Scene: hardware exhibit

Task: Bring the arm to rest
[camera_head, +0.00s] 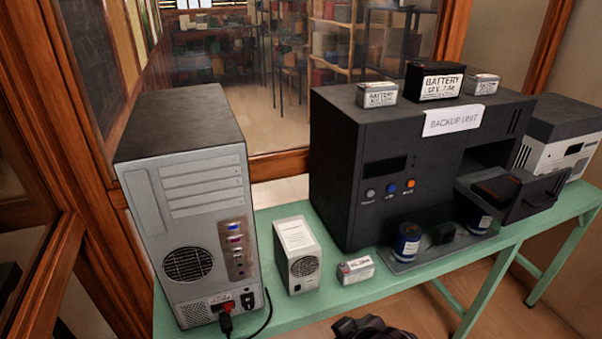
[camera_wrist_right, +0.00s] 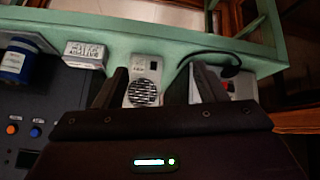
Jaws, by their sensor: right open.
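My right gripper (camera_wrist_right: 160,78) shows in the right wrist view, its two dark fingers spread apart with nothing held between them. Past the fingers, a small white box with a round grille (camera_wrist_right: 144,88) stands on the green table (camera_wrist_right: 150,38). In the head view a dark part of my right arm or gripper (camera_head: 372,329) shows at the bottom edge, in front of the table (camera_head: 350,293). The same small white box (camera_head: 297,255) stands on the table there, apart from it. My left gripper is in neither view.
A grey computer tower (camera_head: 195,200) with a cable stands left. A black backup unit (camera_head: 345,170) carries several batteries; its drawer (camera_head: 520,195) juts out at right. A small battery (camera_head: 355,270) and blue cylinders (camera_head: 407,241) stand near the table's front edge. Floor shows in front.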

